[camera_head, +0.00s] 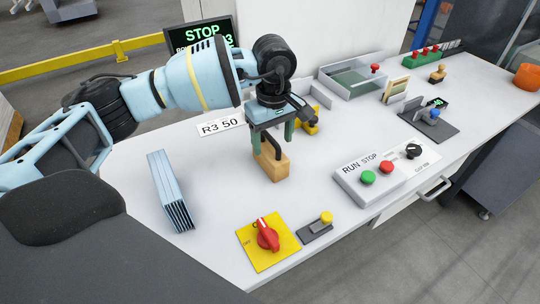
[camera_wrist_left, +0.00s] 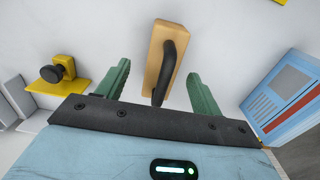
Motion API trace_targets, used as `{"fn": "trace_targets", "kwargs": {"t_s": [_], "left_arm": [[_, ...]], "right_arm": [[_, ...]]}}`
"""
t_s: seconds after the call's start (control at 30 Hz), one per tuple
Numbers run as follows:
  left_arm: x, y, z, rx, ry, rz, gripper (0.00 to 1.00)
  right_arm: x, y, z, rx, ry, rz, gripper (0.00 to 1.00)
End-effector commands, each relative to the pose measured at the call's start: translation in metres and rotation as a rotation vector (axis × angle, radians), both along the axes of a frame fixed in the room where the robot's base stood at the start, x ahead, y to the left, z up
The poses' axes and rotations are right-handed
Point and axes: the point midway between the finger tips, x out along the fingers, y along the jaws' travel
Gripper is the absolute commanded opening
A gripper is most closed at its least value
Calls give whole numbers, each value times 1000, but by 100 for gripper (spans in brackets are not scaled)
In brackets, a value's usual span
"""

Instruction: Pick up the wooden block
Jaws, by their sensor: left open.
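The wooden block (camera_head: 273,167) stands on the white table below my left gripper in the head view. It is light brown with a dark curved handle on it. In the left wrist view the block (camera_wrist_left: 155,48) and its dark handle (camera_wrist_left: 167,70) lie between the green fingers, toward the far side. My left gripper (camera_head: 273,143) is open, pointing down over the block, with its green fingers (camera_wrist_left: 157,85) apart on either side of the handle. Neither finger visibly grips the handle or block. My right gripper is not in view.
A stack of blue-grey panels (camera_head: 171,190) stands left of the block. A yellow plate with a red rotary switch (camera_head: 267,236) is near the front edge. A RUN/STOP button box (camera_head: 385,175) is to the right. A yellow-based black knob (camera_wrist_left: 57,72) is beside the gripper.

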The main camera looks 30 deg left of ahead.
Motion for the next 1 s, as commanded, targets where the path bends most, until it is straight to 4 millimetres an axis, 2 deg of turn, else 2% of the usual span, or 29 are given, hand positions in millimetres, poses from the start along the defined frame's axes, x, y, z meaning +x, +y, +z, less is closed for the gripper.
{"fn": "trace_targets", "kwargs": {"t_s": [0.33, 0.67, 1.0], "left_arm": [[-1, 6, -44, 1, 3, 1, 66], [-1, 6, -50, 1, 2, 0, 66], [-1, 6, -50, 1, 2, 0, 22]], "right_arm": [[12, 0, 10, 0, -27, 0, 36], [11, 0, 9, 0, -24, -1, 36], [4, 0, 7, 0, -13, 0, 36]]}}
